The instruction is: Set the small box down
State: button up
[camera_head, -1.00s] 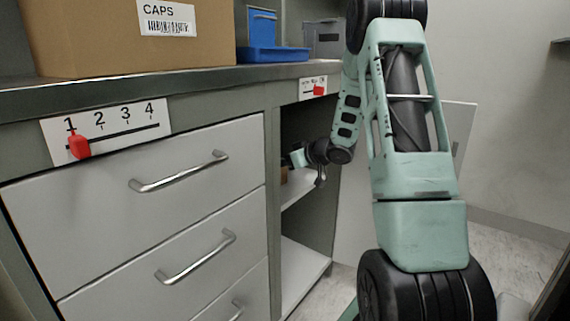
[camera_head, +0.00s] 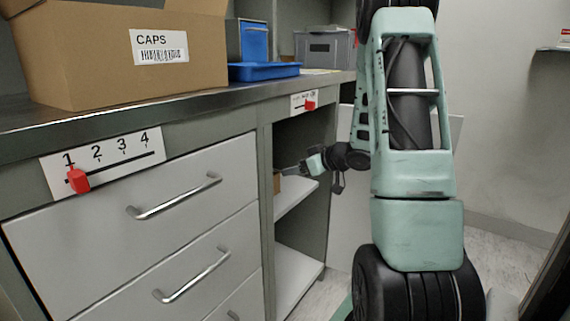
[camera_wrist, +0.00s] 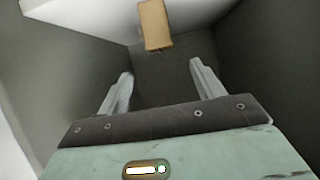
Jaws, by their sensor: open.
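The small box (camera_wrist: 155,25) is a tan block in the wrist view, beyond my fingertips and apart from them. In the head view only a sliver of the small box (camera_head: 277,183) shows at the left edge of the cupboard opening, on the upper shelf. My gripper (camera_wrist: 160,72) is open and empty, its two fingers spread wide. In the head view my gripper (camera_head: 292,171) points left into the open cupboard above the shelf (camera_head: 293,196). The cabinet frame hides most of the box there.
Drawers with metal handles (camera_head: 180,195) stand left of the cupboard. On the counter (camera_head: 130,108) are a cardboard box marked CAPS (camera_head: 110,60), a blue tray (camera_head: 264,71) and a grey bin (camera_head: 325,48). An open door panel stands right of the cupboard, behind my arm.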

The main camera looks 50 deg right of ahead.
jog(key=p+v, duration=0.1)
jog(key=v, duration=0.2)
jog(key=shift+s+r, duration=0.1)
jog(key=shift+s, duration=0.15)
dwell(0.4)
